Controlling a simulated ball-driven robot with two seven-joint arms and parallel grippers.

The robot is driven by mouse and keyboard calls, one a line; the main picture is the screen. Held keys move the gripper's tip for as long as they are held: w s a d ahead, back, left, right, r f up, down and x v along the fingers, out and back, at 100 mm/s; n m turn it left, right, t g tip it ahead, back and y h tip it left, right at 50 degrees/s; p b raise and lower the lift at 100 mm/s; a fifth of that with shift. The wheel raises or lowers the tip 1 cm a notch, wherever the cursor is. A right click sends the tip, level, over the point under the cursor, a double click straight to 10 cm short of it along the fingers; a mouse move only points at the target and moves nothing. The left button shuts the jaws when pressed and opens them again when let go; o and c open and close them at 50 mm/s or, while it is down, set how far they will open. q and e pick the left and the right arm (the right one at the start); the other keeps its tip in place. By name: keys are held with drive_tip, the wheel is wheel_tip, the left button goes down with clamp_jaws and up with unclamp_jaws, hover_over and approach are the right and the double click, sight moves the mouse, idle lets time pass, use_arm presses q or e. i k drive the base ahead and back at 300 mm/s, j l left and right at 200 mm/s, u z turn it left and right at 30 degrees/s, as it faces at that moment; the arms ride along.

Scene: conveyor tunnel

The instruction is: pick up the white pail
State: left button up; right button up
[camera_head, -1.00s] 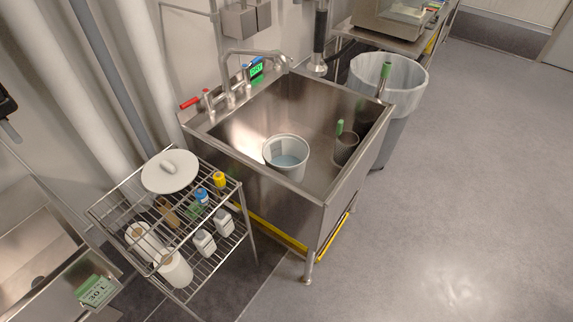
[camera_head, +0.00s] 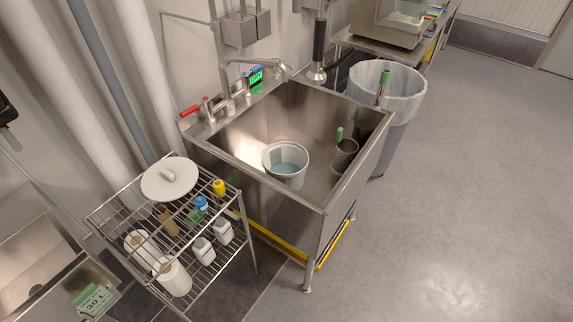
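The white pail (camera_head: 286,163) stands upright inside the steel sink (camera_head: 334,187), near its front wall. It is open at the top and its inside looks bluish, as if it holds some liquid. Its lower part is partly hidden by the sink's front rim. A round white lid (camera_head: 169,181) with a handle lies on top of the wire rack left of the sink. Neither of my grippers is in view.
A dark cup with a green-handled tool (camera_head: 345,151) stands in the sink, right of the pail. The faucet (camera_head: 245,72) reaches over the sink's back. A wire rack (camera_head: 240,213) with bottles stands left; a lined bin (camera_head: 388,93) stands right. The floor at right is clear.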

sight(288, 162)
drive_tip(key=i+l+u, duration=0.25)
drive_tip(key=i+l, duration=0.15)
drive_tip(key=l, duration=0.25)
drive_tip(key=i+l+u, duration=0.1)
drive_tip(key=l, duration=0.25)
drive_tip(key=i+l+u, duration=0.1)
drive_tip(key=l, duration=0.25)
drive_tip(key=i+l+u, duration=0.15)
drive_tip(key=l, duration=0.25)
drive_tip(key=i, duration=0.1)
